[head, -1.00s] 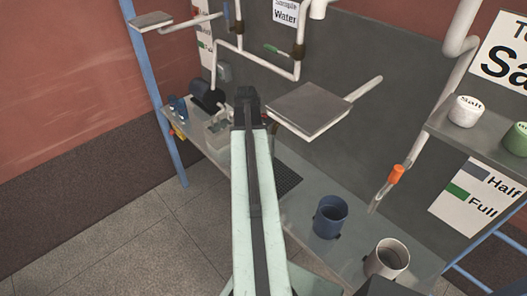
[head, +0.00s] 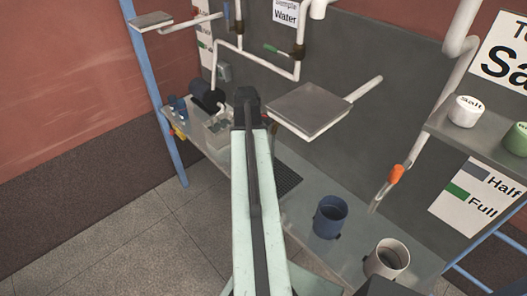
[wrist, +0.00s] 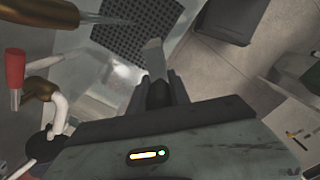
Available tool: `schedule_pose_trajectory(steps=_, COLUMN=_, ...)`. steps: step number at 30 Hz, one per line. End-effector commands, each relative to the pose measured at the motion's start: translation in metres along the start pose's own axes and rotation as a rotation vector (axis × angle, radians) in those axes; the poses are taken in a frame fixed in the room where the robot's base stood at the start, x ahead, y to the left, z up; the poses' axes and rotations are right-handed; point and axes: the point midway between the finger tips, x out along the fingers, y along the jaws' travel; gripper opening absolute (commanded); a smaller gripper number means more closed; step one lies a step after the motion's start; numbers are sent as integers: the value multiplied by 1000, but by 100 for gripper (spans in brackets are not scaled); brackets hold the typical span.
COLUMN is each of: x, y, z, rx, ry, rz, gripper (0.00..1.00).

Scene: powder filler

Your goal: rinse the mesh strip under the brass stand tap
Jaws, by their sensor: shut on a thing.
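My gripper (wrist: 158,88) is in the wrist view, with its dark fingers shut on a pale, narrow mesh strip (wrist: 154,56). The strip sticks out beyond the fingertips, over the edge of a dark grid (wrist: 135,32). The brass stand tap (wrist: 38,88) is at the left of the wrist view with a red handle (wrist: 15,70). A brass spout (wrist: 45,8) points in from the top left, and a pale, clear streak runs from its end. I cannot tell whether the streak touches the strip. In the head view my arm hides the gripper and strip.
In the head view, the dark grid (head: 287,179) lies on the glassy bench (head: 285,217). A blue cup (head: 330,217) and a white cup (head: 387,259) stand at the right. A grey plate (head: 308,110) juts out above the bench. A pump-like dark unit (head: 205,97) sits behind.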

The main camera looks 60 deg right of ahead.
Motion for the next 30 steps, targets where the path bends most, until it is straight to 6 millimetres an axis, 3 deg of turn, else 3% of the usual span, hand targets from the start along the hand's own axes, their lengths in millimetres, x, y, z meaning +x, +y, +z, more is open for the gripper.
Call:
schedule_pose_trajectory(steps=19, x=-40, y=-31, z=-34, rx=-2, ry=0, rz=0, gripper=0)
schedule_pose_trajectory(steps=30, x=-39, y=-33, z=-37, rx=0, ry=0, rz=0, gripper=0)
